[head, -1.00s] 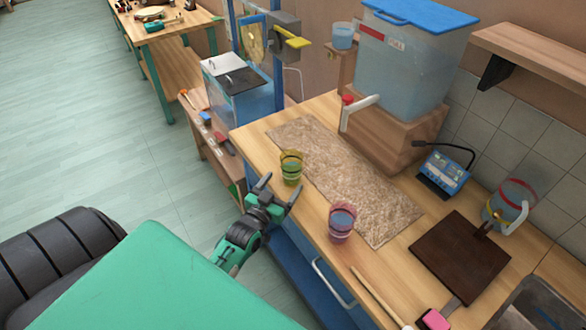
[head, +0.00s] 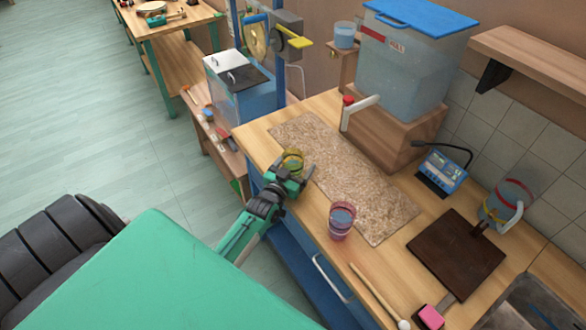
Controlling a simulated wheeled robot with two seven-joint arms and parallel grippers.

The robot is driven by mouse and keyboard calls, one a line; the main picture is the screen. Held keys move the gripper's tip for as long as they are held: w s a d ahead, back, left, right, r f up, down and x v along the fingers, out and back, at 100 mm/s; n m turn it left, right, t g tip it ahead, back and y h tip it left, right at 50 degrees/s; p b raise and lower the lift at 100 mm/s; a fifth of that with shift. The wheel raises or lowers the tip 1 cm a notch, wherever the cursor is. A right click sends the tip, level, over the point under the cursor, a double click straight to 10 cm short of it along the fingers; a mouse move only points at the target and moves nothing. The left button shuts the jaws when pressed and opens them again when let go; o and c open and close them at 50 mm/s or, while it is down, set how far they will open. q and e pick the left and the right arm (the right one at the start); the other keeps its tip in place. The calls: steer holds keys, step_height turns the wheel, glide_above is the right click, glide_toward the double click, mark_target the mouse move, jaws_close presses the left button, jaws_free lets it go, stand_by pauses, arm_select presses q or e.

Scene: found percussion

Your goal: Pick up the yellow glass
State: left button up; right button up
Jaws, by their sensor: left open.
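The yellow glass (head: 293,160) stands upright on the wooden counter, at the left edge of the brown towel-like mat (head: 345,182). My left gripper (head: 289,172) is open and right at the glass, covering its lower part from the near side. Whether the fingers touch the glass cannot be told. A pink-purple glass (head: 341,221) with bluish contents stands nearer, at the mat's front edge. My right gripper is not in view.
A large water container (head: 408,70) with a blue lid and a tap stands on a wooden block behind the mat. A blue meter (head: 441,170), a dark board (head: 457,255) and a clear pitcher (head: 505,204) are to the right. A stick (head: 376,292) lies at the counter's front.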

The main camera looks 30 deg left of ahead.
arm_select(q)
steer(key=shift+c, duration=0.4)
steer(key=c, duration=1.1)
steer(key=shift+c, duration=0.6)
steer(key=shift+r, duration=0.15)
